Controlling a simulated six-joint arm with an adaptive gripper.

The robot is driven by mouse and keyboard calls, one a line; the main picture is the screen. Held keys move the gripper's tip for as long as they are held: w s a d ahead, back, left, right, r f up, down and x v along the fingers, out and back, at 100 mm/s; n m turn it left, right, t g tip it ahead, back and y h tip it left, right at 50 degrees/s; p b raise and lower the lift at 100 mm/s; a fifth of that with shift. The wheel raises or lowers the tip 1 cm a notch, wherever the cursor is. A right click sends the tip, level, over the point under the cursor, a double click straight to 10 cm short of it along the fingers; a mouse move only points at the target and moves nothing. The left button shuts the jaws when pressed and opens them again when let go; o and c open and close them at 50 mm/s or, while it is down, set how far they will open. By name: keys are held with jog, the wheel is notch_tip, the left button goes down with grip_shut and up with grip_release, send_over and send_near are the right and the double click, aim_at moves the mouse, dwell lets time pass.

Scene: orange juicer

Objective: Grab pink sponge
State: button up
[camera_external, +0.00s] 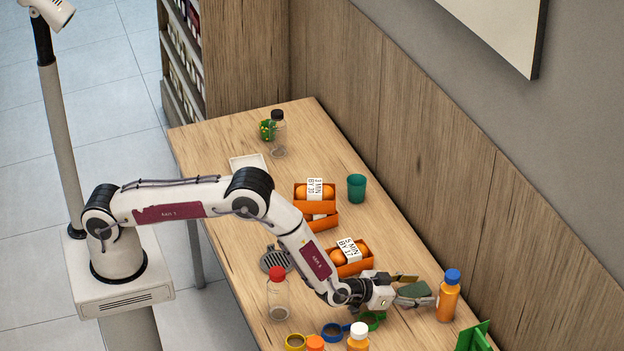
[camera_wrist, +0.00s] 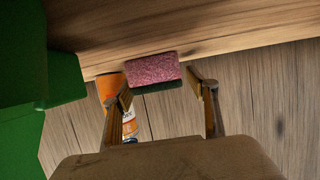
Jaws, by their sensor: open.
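The pink sponge (camera_wrist: 152,70) shows in the wrist view, ahead of my gripper (camera_wrist: 160,87) and between the lines of its two fingers. It has a speckled pink face and a dark green edge. My gripper is open, with a finger to each side of the sponge; I cannot tell whether either touches it. In the external view my gripper (camera_external: 408,289) is low at the table's near right part, and a dark green face (camera_external: 413,290) between its fingers looks like the sponge's other side.
An orange bottle with a blue cap (camera_external: 448,296) stands close beyond my fingertips; it also shows behind the left finger in the wrist view (camera_wrist: 129,122). A green object (camera_external: 475,337) stands at the front right. Orange boxes (camera_external: 351,268), jars and bottles crowd the table (camera_external: 225,225).

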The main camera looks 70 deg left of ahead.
aim_at(417, 290)
jog(key=c, duration=0.8)
jog(key=shift+r, duration=0.15)
jog(key=shift+r, duration=4.85)
